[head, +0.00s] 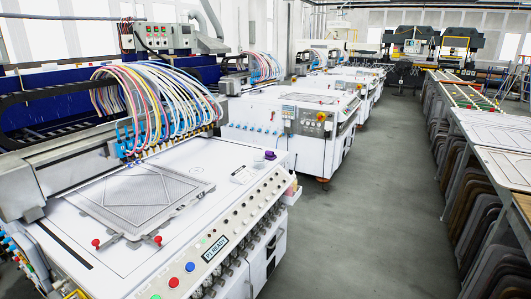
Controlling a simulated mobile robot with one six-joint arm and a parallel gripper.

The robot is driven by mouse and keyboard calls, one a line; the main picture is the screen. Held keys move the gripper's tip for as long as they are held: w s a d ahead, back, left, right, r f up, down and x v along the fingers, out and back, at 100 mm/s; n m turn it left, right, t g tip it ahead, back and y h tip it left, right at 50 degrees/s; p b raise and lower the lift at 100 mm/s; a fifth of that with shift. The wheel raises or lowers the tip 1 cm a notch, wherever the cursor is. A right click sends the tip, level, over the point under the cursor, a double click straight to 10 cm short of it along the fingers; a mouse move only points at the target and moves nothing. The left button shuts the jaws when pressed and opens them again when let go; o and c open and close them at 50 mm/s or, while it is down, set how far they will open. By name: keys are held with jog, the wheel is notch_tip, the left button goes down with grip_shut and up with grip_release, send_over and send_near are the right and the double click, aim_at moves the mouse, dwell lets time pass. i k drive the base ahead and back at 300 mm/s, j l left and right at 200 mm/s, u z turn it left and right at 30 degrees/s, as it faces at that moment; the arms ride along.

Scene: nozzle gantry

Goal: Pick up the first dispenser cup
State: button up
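My gripper is not in view. No thing shows clearly as a dispenser cup. A small purple round piece (270,155) sits at the far right corner of the near white machine's top (215,160); it is too small to tell whether it is a cup. A row of small fittings (122,150) lines the gantry under the coloured hoses (165,95); single parts there are too small to tell apart.
A metal mesh frame (140,195) with red knobs lies on the near machine's top. A button panel (215,245) runs along its front edge. More white machines (290,120) stand behind. The grey floor aisle (365,220) is clear. Racks of panels (480,200) line the right side.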

aim_at(259, 159)
jog(key=i+z, duration=0.4)
jog(key=i, duration=1.85)
jog(key=i+j+u, duration=0.1)
jog(key=i+u, duration=0.15)
jog(key=u, duration=0.2)
jog(key=i+u, duration=0.25)
jog(key=u, duration=0.25)
jog(key=i+u, duration=0.3)
jog(key=u, duration=0.15)
jog(key=i+l+u, duration=0.2)
jog(key=u, duration=0.25)
